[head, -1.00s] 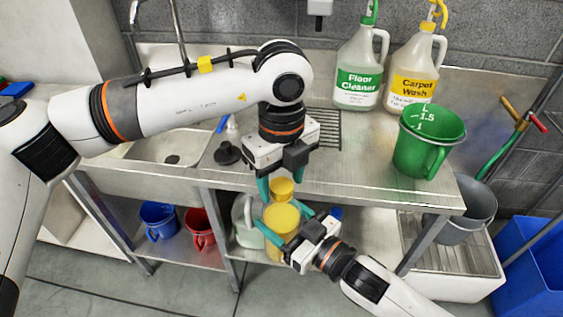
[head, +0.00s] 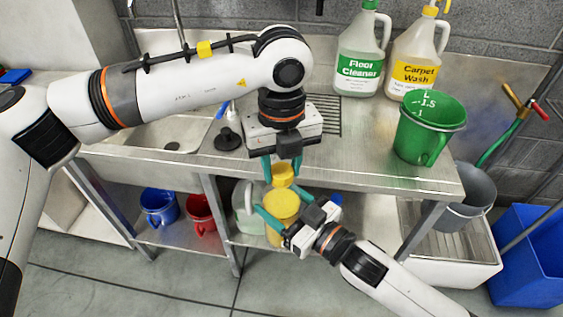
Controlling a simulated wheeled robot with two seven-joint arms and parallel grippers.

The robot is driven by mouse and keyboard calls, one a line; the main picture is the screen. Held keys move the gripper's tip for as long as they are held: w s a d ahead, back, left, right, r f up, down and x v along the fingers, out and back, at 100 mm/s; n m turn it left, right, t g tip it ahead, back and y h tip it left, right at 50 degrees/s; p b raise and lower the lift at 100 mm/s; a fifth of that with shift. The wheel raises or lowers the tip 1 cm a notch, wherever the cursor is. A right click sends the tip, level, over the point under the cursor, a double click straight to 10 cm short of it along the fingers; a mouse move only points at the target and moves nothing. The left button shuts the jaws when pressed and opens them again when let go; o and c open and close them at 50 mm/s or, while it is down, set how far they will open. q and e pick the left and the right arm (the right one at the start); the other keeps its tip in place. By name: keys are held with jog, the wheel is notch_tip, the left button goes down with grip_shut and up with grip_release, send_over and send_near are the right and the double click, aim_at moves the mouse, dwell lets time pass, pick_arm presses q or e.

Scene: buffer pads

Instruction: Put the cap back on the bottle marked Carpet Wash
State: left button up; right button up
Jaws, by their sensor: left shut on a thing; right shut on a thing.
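A small yellow cap (head: 283,170) is between the fingers of my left gripper (head: 282,178), which is shut on it and points down. Directly below it in the picture is a yellow, round-topped container (head: 281,204). My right gripper (head: 283,216) is shut around this container from the lower right. No label shows on it, and I cannot tell whether the cap touches it.
The Floor Cleaner jug (head: 358,70) stands beside the Carpet Wash jug. A green measuring jug (head: 428,130) is on the counter's right end. Blue (head: 158,207) and red (head: 200,212) jugs sit on the lower shelf. The counter (head: 365,150) has clear room in its middle.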

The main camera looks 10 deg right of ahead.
pick_arm(q)
jog(key=m, duration=1.5)
jog(key=shift+m, duration=0.4)
jog(key=m, duration=0.4)
jog(key=shift+w, duration=0.1)
jog(key=m, duration=1)
jog(key=shift+m, duration=0.3)
jog(key=o, duration=1.1)
jog(key=shift+o, duration=0.2)
